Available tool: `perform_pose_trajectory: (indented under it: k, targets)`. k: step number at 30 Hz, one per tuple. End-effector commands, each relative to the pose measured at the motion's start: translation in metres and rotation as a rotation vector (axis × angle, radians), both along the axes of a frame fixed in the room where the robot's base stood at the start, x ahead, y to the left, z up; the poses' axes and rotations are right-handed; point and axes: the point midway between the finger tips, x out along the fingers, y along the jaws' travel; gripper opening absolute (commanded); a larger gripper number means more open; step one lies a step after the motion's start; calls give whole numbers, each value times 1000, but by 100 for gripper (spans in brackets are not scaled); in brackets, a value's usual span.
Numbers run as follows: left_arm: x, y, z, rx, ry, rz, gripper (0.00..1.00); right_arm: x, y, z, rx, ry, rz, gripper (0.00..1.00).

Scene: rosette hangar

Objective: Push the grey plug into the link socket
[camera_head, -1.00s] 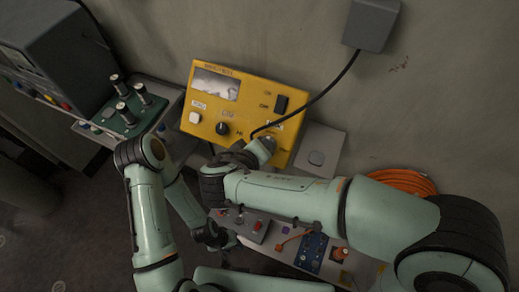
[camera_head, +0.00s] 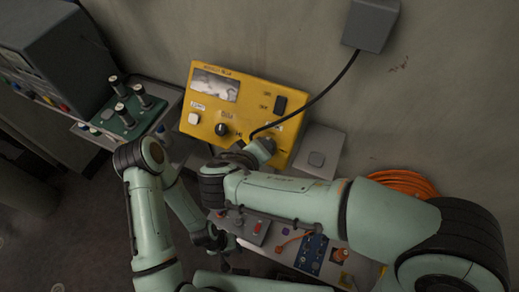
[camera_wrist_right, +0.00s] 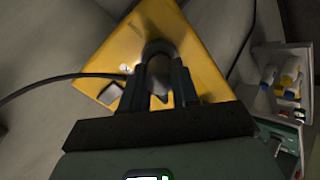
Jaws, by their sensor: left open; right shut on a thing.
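The yellow unit (camera_head: 219,112) stands against the wall with a meter, knob and switch; it also shows in the right wrist view (camera_wrist_right: 185,38). My right gripper (camera_head: 258,151) is at its lower right front, shut on the grey plug (camera_wrist_right: 158,50), which shows dark between the fingers. A black cable (camera_head: 328,92) runs to the plug from a grey wall box. The link socket is hidden behind the plug and gripper, so I cannot tell how deep the plug sits. My left gripper (camera_head: 222,243) is open and empty, low in the middle, over the front of the bench.
The grey wall box (camera_head: 370,24) hangs at top right. An orange cable coil (camera_head: 403,183) lies at the right. A green block with several posts (camera_head: 128,115) stands at the left beside a grey instrument (camera_head: 55,65). A panel with small controls (camera_head: 312,250) lies below my right arm.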

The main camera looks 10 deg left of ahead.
Motion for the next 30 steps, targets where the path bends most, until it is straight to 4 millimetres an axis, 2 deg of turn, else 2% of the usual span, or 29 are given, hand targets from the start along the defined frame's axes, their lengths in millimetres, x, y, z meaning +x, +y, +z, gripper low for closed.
perform_pose_trajectory:
  k: [8,9,11,12,23,30]
  targets:
    - [-1,0,-1,0,1,0,43,0,0,0,1,0,-1,0]
    - [-1,0,-1,0,1,0,43,0,0,0,1,0,-1,36]
    - [-1,0,-1,0,1,0,43,0,0,0,1,0,-1,55]
    - [-1,0,-1,0,1,0,43,0,0,0,1,0,-1,59]
    - [-2,0,-2,0,2,0,43,-4,2,4,2,-1,1,59]
    - [-7,0,-8,0,8,0,43,-35,11,32,5,-3,3,59]
